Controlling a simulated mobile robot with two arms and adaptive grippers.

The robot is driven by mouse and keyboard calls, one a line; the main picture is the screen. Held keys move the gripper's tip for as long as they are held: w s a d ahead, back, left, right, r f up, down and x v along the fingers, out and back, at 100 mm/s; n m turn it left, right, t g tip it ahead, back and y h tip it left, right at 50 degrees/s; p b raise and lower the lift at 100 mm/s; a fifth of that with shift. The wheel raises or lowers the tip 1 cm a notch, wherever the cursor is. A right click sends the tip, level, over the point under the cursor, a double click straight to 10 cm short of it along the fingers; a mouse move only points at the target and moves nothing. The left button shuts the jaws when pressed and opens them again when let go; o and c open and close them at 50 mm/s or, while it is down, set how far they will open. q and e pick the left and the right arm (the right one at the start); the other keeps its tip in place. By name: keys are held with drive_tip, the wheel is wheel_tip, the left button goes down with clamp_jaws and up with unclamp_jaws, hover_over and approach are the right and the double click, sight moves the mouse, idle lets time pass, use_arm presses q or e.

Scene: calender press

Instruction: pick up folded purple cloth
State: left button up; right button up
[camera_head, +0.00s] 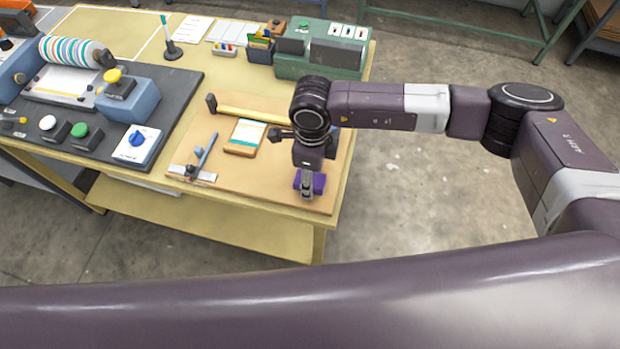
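The folded purple cloth (319,184) lies near the right front corner of the brown board on the table. Only parts of it show, on either side of my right gripper. My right gripper (308,192) points down over the cloth from the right arm. Its fingers are at the cloth and cover its middle. I cannot tell whether they are open around it, shut on it, or just above it. My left gripper is not in view.
A press with buttons (115,90) stands left. A green box (320,58) stands at the back.

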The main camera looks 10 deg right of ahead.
drive_tip(key=c, duration=0.9)
drive_tip(key=shift+r, duration=0.15)
drive_tip(key=shift+r+b, duration=2.6)
drive_tip(key=shift+r, duration=7.35)
